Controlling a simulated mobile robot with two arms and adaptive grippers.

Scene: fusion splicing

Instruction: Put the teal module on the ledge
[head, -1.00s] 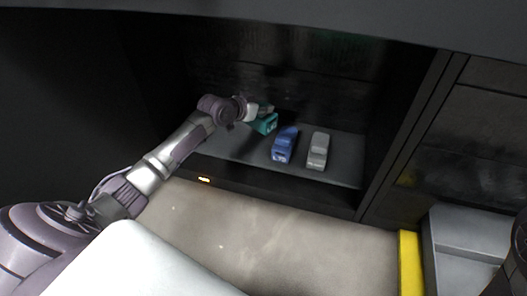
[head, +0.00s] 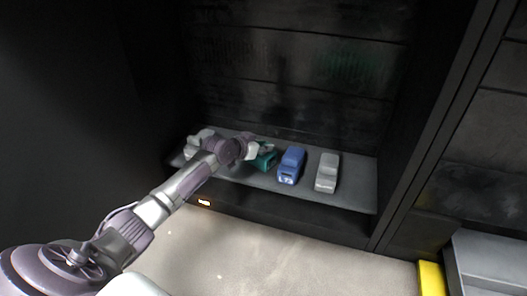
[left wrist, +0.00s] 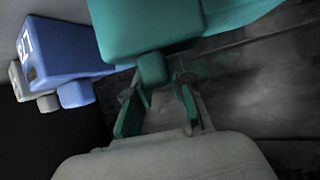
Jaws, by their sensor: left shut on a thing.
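The teal module (head: 265,159) is at the dark ledge (head: 352,194), left of a blue module, and my left gripper (head: 252,150) is at its left side. In the left wrist view the teal module (left wrist: 145,28) fills the top, with a rounded teal knob pointing toward me. The fingers of my left gripper (left wrist: 158,102) are closed about this knob. The head view does not clearly show whether the module's underside touches the ledge. My right gripper is not in view.
A blue module (head: 291,166) and a grey module (head: 328,173) stand on the ledge to the right. Another pale grey object (head: 196,146) is at the ledge's left end, partly behind my arm. Dark walls enclose the ledge. A yellow block (head: 430,276) is at lower right.

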